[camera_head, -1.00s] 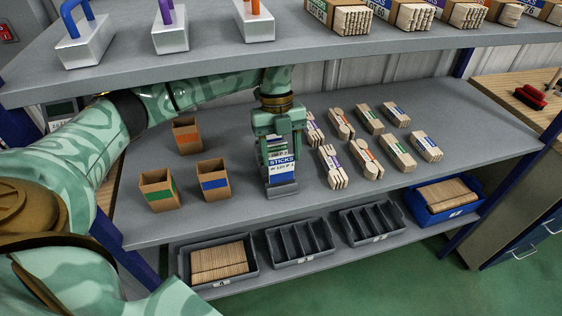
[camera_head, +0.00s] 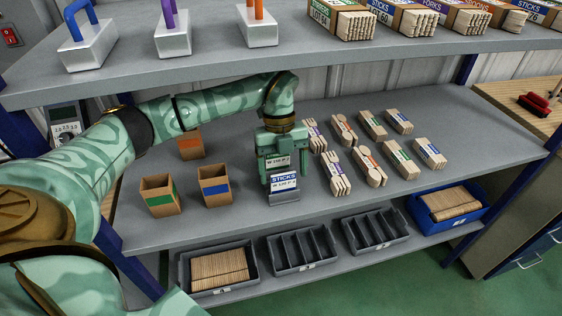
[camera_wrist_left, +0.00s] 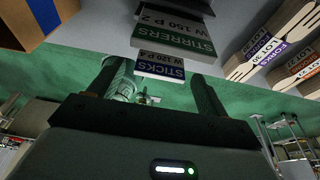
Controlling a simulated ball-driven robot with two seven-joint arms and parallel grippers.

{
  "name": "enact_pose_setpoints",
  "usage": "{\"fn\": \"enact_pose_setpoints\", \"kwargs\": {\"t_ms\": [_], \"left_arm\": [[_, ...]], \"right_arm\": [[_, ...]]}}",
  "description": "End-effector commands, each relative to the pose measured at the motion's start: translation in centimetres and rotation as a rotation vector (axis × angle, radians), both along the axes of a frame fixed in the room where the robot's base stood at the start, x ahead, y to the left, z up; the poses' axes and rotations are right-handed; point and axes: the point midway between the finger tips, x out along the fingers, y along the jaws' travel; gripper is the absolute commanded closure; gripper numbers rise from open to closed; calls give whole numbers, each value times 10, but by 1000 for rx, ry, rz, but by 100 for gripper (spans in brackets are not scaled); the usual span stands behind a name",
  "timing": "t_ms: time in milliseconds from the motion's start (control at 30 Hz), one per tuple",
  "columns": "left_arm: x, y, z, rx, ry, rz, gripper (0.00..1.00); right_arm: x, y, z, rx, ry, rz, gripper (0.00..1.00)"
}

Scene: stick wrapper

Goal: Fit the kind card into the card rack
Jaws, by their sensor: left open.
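The kind card, labelled STICKS W 120 P 4 with a blue band (camera_head: 284,180), stands low in a small grey card rack (camera_head: 285,198) on the middle shelf. Its lower part is hidden by the rack's front. The card also shows upside down in the left wrist view (camera_wrist_left: 160,69). Behind it is a STIRRERS W 150 P 2 card (camera_wrist_left: 173,34) with a green band. My left gripper (camera_head: 284,168) points down over the rack. Its two fingers are apart, one to each side of the cards, with gaps visible in the wrist view. My right gripper is out of view.
Open cardboard boxes (camera_head: 215,186) stand left of the rack. Bundles of wooden sticks, forks and spoons (camera_head: 336,172) lie close on its right. The upper shelf (camera_head: 200,66) overhangs behind my arm. Grey bins (camera_head: 303,247) sit on the shelf below.

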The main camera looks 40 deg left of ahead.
Motion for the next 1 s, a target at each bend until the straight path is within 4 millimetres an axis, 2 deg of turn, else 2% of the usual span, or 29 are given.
{"fn": "enact_pose_setpoints", "kwargs": {"t_ms": [133, 400, 600, 800, 1000], "left_arm": [[3, 2, 20, -1, -6, 0, 23], [48, 55, 9, 1, -1, 6, 23], [72, 82, 8, 1, 0, 2, 23], [80, 93, 11, -1, -1, 0, 23], [81, 94, 13, 0, -2, 1, 23]], "right_arm": [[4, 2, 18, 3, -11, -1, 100], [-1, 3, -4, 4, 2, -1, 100], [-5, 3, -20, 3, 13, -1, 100], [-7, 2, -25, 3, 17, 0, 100], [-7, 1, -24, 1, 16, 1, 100]]}}
